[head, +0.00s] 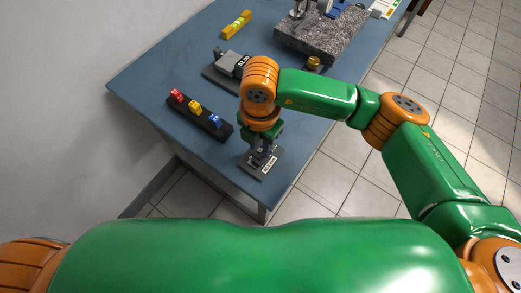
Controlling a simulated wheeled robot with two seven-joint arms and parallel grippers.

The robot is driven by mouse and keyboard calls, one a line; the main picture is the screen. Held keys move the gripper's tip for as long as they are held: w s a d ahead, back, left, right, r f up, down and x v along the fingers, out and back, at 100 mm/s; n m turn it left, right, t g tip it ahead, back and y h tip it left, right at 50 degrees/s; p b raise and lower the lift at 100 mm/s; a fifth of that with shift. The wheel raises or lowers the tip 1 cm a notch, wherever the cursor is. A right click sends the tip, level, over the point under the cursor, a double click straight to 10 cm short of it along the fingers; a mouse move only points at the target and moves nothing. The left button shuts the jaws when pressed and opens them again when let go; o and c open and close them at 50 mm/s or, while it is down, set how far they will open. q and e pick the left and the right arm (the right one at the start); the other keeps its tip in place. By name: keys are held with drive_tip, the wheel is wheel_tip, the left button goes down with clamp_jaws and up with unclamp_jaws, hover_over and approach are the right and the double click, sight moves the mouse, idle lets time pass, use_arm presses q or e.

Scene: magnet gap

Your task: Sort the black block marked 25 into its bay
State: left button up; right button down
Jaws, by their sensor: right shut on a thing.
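My right gripper (262,151) points down near the table's front edge, over a small dark grey plate (270,168) with pale markings. It is shut on a small dark block, mostly hidden by the fingers; I cannot read a number on it. I cannot tell whether the block touches the plate. My left gripper is out of view.
A black rack (183,112) with red, yellow and blue pieces lies left of my right gripper. Behind are a grey device (232,64) with a display, a yellow level (237,25) and a granite slab (318,42). Blue table (160,75) is clear at left.

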wheel_tip(320, 180, up, 3)
drive_tip(key=shift+f+p, duration=0.2)
drive_tip(key=shift+p, duration=0.4)
drive_tip(key=shift+f, duration=0.1)
